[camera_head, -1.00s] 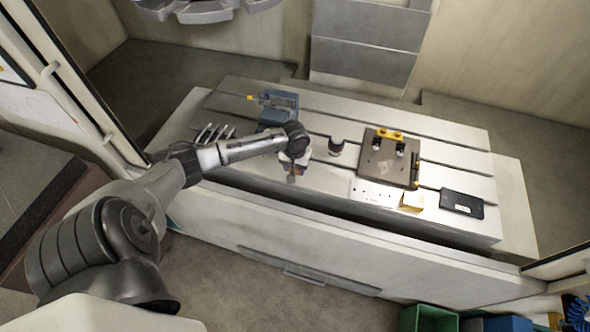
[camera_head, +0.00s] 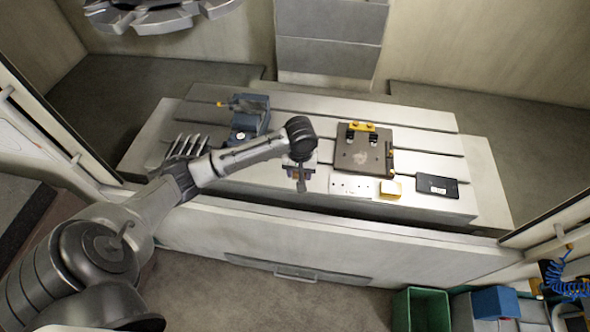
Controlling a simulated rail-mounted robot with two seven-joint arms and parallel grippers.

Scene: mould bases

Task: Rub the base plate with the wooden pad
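The base plate (camera_head: 355,158) is a flat brown-grey square with a lighter patch, lying on the slotted machine table. A yellow bar and two dark clamps sit at its back edge. A small tan and yellow block (camera_head: 390,190), which looks like the wooden pad, lies just in front of the plate's right front corner. My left gripper (camera_head: 300,183) points down over the table, left of the base plate and apart from both. It is small and partly hidden by my wrist, so its fingers are unclear. My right gripper is out of view.
A white plate with holes (camera_head: 350,184) lies left of the block; a black flat device (camera_head: 437,187) lies right of it. A blue vise (camera_head: 249,115) and several metal tools (camera_head: 187,146) are on the left. Green (camera_head: 422,309) and blue (camera_head: 495,302) bins stand below the table.

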